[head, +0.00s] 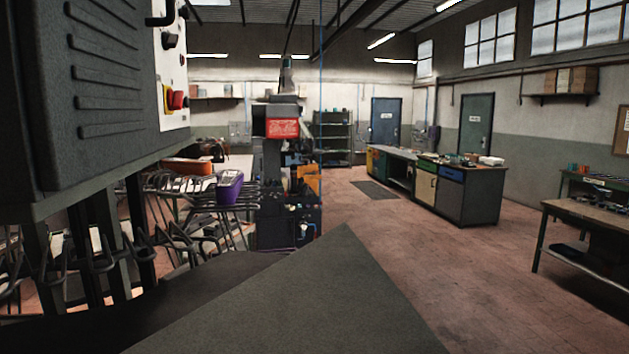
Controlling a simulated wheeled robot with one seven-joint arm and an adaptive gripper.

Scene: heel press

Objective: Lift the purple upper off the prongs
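The purple upper (229,188) rests on a rack of dark metal prongs (238,208), left of the middle in the head view. It is small and partly seen, with a paler top edge. My gripper does not show in this view, so its place relative to the upper cannot be seen.
A large dark machine (85,90) with a red button fills the left side. A dark flat surface (290,300) spans the lower middle. A press with a red sign (282,128) stands behind the prongs. Open floor (420,245) lies to the right, before a workbench (590,215).

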